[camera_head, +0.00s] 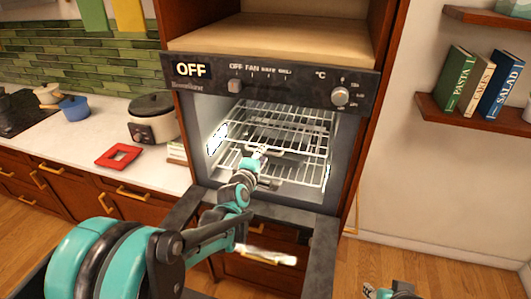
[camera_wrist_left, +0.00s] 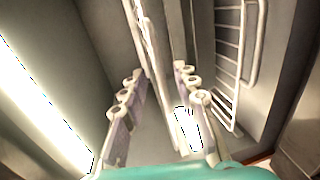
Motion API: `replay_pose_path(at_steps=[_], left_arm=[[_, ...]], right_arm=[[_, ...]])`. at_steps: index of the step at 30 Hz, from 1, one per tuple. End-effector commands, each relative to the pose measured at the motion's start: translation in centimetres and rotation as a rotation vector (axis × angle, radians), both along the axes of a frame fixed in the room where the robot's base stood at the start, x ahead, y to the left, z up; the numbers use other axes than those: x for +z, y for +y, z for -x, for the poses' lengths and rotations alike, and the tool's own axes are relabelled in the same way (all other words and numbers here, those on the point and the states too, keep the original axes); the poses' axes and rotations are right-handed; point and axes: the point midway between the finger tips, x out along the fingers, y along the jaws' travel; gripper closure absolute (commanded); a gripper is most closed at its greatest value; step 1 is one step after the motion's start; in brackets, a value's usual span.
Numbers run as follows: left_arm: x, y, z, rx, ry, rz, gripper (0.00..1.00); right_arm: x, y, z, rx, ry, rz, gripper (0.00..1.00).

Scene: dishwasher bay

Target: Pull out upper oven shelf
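The upper oven shelf (camera_head: 285,119) is a white wire rack inside the open oven (camera_head: 347,140). My left gripper (camera_head: 262,149) is at the front edge of this shelf. In the left wrist view my left gripper (camera_wrist_left: 158,72) has its fingers apart, on either side of the upper shelf's white wires (camera_wrist_left: 150,45). I cannot tell whether either finger touches them. The lower shelf (camera_head: 310,172) sits below in the oven, and white rack wires also show at the right of the wrist view. My right gripper (camera_head: 369,290) is only partly visible at the bottom edge, away from the oven.
The oven door (camera_head: 322,245) hangs open below the cavity, under my left arm. A cooker (camera_head: 152,120), red trivet (camera_head: 119,156) and blue pot (camera_head: 75,107) stand on the left counter. Books (camera_head: 458,80) stand on a wall shelf at right.

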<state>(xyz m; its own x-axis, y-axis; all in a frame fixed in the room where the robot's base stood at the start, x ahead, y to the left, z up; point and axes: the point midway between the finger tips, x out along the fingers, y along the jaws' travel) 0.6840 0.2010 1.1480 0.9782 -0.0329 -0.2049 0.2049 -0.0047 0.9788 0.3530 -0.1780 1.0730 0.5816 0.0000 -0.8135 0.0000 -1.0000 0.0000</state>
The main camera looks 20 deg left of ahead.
Motion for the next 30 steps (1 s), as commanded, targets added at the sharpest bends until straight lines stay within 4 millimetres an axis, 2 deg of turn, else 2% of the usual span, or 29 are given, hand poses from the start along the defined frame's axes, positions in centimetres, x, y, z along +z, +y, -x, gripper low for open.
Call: replay_pose_path(at_steps=[3,6,16,17,18,20,30], left_arm=[[-0.5,-0.1,-1.7,0.000,0.000,0.000,0.70],[-0.6,-0.1,-2.6,0.000,0.000,0.000,0.70],[-0.6,-0.1,-3.1,0.000,0.000,0.000,0.70],[-0.6,-0.1,-3.1,0.000,0.000,0.000,0.76],[-0.6,-0.1,-3.1,0.000,0.000,0.000,0.86],[-0.6,-0.1,-3.1,0.000,0.000,0.000,1.00],[-0.8,-0.2,-3.0,-0.002,0.004,-0.001,1.00]], right_arm=[[-0.5,0.0,0.0,0.000,0.000,0.000,0.60],[-0.6,0.0,0.0,0.000,0.000,0.000,0.60],[-0.6,0.0,0.0,0.000,0.000,0.000,0.60],[-0.6,0.0,0.0,0.000,0.000,0.000,0.60],[-0.6,0.0,0.0,0.000,0.000,0.000,0.60],[-0.6,0.0,0.0,0.000,0.000,0.000,0.60],[-0.6,0.0,0.0,0.000,0.000,0.000,0.60]])
